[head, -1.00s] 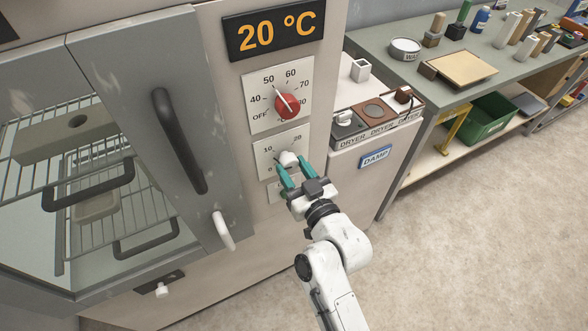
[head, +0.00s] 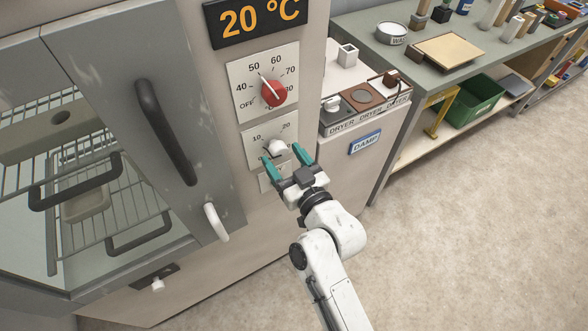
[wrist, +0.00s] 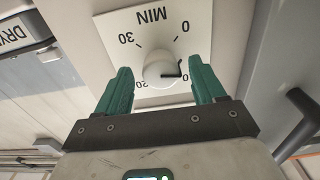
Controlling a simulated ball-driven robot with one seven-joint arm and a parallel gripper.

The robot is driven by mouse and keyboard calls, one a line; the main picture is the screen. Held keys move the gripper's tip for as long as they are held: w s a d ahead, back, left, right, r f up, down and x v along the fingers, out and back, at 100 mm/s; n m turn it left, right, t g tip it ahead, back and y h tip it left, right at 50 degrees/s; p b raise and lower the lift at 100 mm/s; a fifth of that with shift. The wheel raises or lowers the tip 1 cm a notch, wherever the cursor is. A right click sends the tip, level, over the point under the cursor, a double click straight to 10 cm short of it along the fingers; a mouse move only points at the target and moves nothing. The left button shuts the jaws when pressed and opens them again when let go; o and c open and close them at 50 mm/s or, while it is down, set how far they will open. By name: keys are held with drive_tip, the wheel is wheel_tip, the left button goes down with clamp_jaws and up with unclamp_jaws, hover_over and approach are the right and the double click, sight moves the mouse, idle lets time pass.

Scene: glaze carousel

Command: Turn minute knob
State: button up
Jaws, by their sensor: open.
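The minute knob (head: 277,148) is a small white knob on a white dial plate (head: 254,129), below the red temperature knob. The wrist view shows the knob (wrist: 161,72) upside down, with MIN and numbers around it. Its dark pointer mark lies to the right there, between the 0 and the lower-right number. My gripper (head: 282,155) is open in front of the dial. In the wrist view its green fingers (wrist: 160,68) stand on either side of the knob, with a visible gap on both sides. The fingers partly cover the dial's lower numbers.
The red temperature knob (head: 273,92) sits just above, under a display (head: 254,18) reading 20 °C. The oven door's dark handle (head: 165,132) and a white lever (head: 216,222) are to the left. A dryer panel (head: 368,117) is to the right. The floor at right is clear.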

drive_tip(key=b+v, duration=0.2)
drive_tip(key=v, duration=0.8)
drive_tip(key=shift+s, duration=0.2)
drive_tip(key=shift+d, duration=0.2)
